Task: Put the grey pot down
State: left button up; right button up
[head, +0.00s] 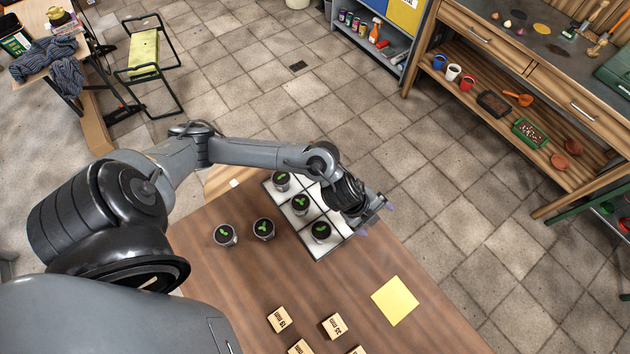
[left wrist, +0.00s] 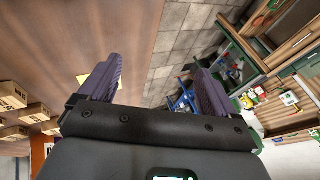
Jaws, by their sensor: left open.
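Several dark grey pots with green leaf tops are in the head view. Three stand in a row in the tray (head: 337,240), in its left-hand column: a far pot (head: 281,181), a middle pot (head: 300,204) and a near pot (head: 321,231). Two more, a left pot (head: 225,236) and a right pot (head: 264,229), stand on the table left of the tray. My left gripper (head: 376,219) is just past the tray's right edge. In the left wrist view its jaws (left wrist: 157,88) are apart with nothing between them. My arm hides part of the tray's right-hand side.
The brown table (head: 250,275) bears wooden blocks (head: 334,325) at the front and a yellow sheet (head: 395,300) at the right. Bare wood lies between tray and sheet. A workbench (head: 520,60) with a lower shelf stands at the far right. Tiled floor lies beyond the table.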

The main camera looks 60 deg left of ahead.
pick_arm(q)
jog(key=s+d+r+n+t, duration=0.2)
jog(key=s+d+r+n, duration=0.1)
jog(key=d+n, duration=0.25)
jog(key=s+a+n+g+y, duration=0.3)
jog(key=s+a+n, duration=0.6)
jog(key=s, duration=0.4)
jog(key=shift+s+n+g, duration=0.15)
jog(key=shift+n+g, duration=0.2)
jog(key=shift+g, duration=0.15)
jog(key=shift+r, duration=0.15)
